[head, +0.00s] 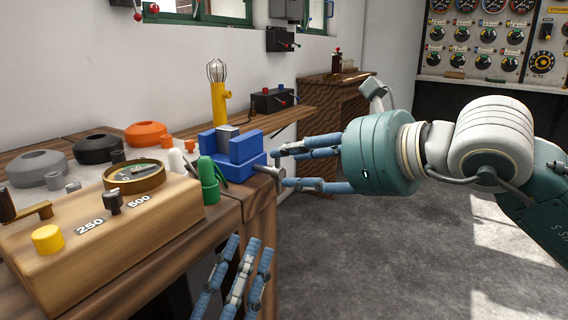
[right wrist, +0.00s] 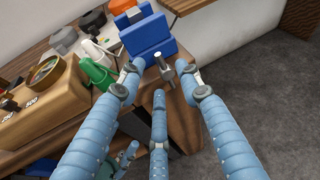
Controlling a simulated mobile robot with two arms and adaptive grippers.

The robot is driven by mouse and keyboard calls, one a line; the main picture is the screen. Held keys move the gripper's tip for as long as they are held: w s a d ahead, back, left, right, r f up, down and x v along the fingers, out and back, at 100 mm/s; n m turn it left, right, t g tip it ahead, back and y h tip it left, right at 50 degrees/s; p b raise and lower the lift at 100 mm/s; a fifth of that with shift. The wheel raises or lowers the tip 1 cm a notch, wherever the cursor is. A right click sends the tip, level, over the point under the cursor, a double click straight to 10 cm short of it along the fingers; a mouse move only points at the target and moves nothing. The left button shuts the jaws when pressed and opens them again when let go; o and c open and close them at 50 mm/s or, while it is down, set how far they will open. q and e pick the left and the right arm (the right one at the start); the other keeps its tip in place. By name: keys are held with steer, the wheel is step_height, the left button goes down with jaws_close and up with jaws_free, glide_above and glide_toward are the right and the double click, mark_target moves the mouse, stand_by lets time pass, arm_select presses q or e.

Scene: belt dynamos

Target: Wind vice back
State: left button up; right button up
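The blue vice (head: 245,147) sits at the right edge of the wooden bench. A grey block (head: 228,131) shows between its jaws. Its grey metal screw and cross handle (head: 274,176) stick out to the right past the bench edge. My right gripper (head: 281,168) is open with its fingers pointing at the handle. In the right wrist view the fingers (right wrist: 160,82) are spread around the handle (right wrist: 166,70), with gaps between them and it. My left gripper (head: 249,246) is low in front of the bench edge, fingers up, open and empty.
Left of the vice are a green clamp-like piece (head: 208,180), a wooden meter box (head: 110,245) and grey, black and orange round parts (head: 147,134). A yellow lamp stand (head: 219,103) stands behind the vice. The floor (head: 400,260) on the right is clear.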

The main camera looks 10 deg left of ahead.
steer(key=v, duration=0.8)
steer(key=shift+d, duration=0.2)
steer(key=shift+s+r, duration=0.1)
